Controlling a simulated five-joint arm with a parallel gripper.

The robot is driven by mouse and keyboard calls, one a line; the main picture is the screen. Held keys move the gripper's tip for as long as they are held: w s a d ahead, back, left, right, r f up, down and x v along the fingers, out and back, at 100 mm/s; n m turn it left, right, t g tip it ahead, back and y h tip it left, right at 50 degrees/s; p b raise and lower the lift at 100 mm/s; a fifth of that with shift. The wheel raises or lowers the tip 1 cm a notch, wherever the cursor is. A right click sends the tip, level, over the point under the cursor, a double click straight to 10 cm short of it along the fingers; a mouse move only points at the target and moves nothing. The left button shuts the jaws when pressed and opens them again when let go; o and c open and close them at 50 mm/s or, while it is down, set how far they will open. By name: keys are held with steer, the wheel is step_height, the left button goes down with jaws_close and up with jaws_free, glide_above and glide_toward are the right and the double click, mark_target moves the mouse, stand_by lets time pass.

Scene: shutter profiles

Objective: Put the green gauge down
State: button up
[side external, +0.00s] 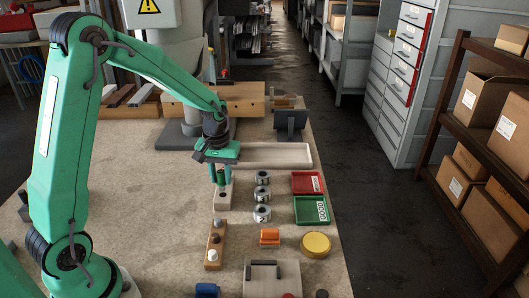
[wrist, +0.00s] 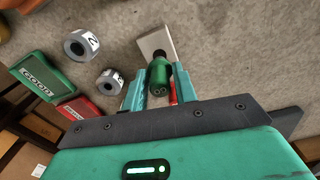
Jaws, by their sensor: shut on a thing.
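My gripper (side external: 220,178) is shut on the green gauge, a dark green cylinder that shows between the jaws in the wrist view (wrist: 158,76). In the side view the gauge is small and partly hidden by the jaws. A pale block (side external: 223,200) with a dark hole is below my gripper; it also shows just beyond the gauge in the wrist view (wrist: 154,40). I cannot tell whether the gauge touches the block. A bit of red shows beside the right jaw in the wrist view.
Several numbered metal rings (side external: 262,195) stand right of the block. Beyond them are a red tray (side external: 308,183) and a green tray (side external: 311,210) marked GOOD. A wooden peg block (side external: 213,258), an orange piece (side external: 270,237) and a yellow disc (side external: 316,244) are nearer.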

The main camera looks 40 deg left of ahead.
mark_target(221, 181)
steer(key=shift+f, duration=2)
steer(key=shift+f, duration=0.15)
steer(key=o, duration=1)
step_height(221, 181, up, 12)
steer(key=shift+r, duration=0.2)
steer(key=shift+s+d, duration=0.1)
